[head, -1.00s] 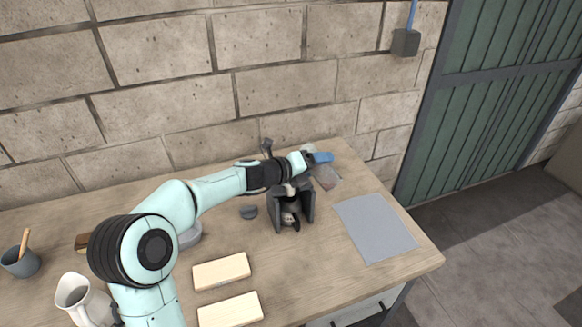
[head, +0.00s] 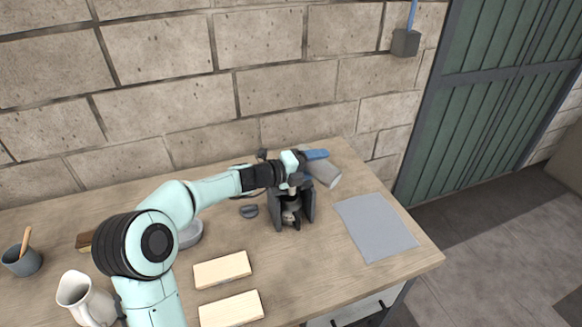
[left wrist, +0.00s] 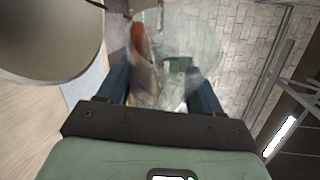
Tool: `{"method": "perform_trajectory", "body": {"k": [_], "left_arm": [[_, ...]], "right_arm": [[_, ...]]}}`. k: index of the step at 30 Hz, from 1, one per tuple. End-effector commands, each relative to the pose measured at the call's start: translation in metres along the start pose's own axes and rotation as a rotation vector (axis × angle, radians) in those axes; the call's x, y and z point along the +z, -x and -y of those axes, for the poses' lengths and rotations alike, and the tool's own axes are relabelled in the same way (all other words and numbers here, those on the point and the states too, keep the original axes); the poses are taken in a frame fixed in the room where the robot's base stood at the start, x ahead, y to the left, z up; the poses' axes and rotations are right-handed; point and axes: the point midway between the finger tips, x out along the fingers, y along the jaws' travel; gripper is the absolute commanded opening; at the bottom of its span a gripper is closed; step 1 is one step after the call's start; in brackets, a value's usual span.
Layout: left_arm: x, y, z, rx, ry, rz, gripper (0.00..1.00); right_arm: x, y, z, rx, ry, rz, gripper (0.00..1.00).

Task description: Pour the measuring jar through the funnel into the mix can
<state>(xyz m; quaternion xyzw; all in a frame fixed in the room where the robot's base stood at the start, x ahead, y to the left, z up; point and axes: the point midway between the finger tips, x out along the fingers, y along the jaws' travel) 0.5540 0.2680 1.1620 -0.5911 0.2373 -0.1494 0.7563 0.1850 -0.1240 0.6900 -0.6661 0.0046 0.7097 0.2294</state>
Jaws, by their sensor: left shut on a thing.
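My left gripper (head: 305,163) is shut on the clear measuring jar (head: 326,173), which is tilted above and behind a dark stand (head: 278,211). In the left wrist view the jar (left wrist: 195,50) is between the blue fingers, with reddish-brown contents along its left side. A metallic can-like shape (head: 291,213), probably the mix can, sits inside the stand, partly hidden by its walls. The funnel is not clearly made out; my gripper covers the stand's top. A large pale rounded surface (left wrist: 45,35) fills the left wrist view's upper left. My right gripper is not in view.
A grey mat (head: 376,227) lies right of the stand. Two pale wooden blocks (head: 222,270), a grey bowl (head: 191,234), a white pitcher (head: 84,300) and a dark cup (head: 22,262) are to the left. The brick wall (head: 180,85) closes the back.

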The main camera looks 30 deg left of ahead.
Motion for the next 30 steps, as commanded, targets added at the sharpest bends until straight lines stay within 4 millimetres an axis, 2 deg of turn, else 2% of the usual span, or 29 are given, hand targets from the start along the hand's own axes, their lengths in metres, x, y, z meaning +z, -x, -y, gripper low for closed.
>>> {"method": "perform_trajectory", "body": {"k": [15, 30], "left_arm": [[0.0087, 0.0039, 0.0042, -0.036, 0.086, -0.009, 0.28], [0.0081, 0.0044, 0.007, -0.048, 0.112, -0.013, 0.28]], "right_arm": [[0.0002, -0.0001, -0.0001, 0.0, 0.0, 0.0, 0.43], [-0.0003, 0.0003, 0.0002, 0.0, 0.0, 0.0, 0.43]]}}
